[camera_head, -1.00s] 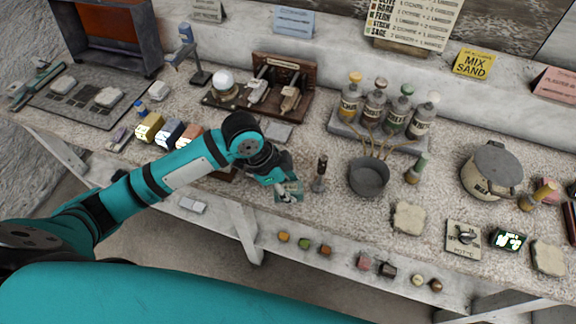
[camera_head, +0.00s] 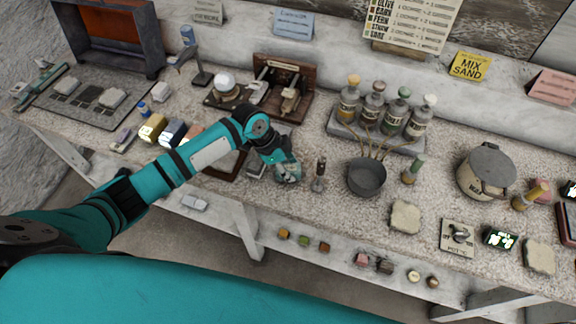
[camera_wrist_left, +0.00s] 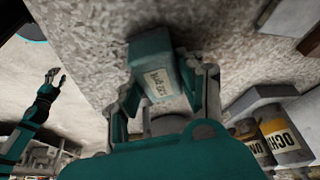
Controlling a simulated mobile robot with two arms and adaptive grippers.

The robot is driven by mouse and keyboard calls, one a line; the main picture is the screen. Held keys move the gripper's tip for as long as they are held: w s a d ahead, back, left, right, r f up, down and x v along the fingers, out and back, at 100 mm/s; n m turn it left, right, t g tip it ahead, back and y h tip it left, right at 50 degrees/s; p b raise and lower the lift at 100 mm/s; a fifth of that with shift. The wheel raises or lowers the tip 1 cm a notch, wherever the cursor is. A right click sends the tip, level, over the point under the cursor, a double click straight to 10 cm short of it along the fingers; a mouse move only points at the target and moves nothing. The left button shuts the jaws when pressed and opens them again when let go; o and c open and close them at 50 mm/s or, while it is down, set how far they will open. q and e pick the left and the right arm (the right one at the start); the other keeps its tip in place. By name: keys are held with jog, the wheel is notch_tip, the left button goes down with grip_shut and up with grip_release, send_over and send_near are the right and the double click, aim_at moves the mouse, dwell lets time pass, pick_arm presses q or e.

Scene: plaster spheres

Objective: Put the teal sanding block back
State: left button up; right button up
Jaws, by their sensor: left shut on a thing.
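My left gripper (camera_head: 287,172) is shut on the teal sanding block (camera_head: 291,174), over the bench beside the dark upright tool. In the left wrist view the block (camera_wrist_left: 155,70) sits between the fingers, its pale label showing and the lettering unreadable. I cannot tell whether it touches the bench. To the left in the head view stand a yellow block (camera_head: 152,127), a blue-grey block (camera_head: 172,132) and an orange block (camera_head: 191,133), the last partly hidden by my arm. My right gripper (camera_wrist_left: 54,77) shows small in the left wrist view, its jaw opening unclear.
A dark-framed tray (camera_head: 228,170) lies partly under my left arm. The dark upright tool (camera_head: 319,175) and a grey bowl (camera_head: 367,177) stand to the right. Bottles (camera_head: 373,103) stand in a rack behind. A wooden stand (camera_head: 283,85) is at the back.

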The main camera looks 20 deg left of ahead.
pick_arm(q)
jog(key=o, duration=0.8)
jog(key=shift+f, duration=0.15)
jog(key=o, duration=0.4)
jog(key=shift+r, duration=0.3)
jog(key=b+v, duration=0.1)
jog(key=v, duration=1.1)
jog(key=shift+f+b, duration=0.1)
jog(key=shift+b, duration=0.2)
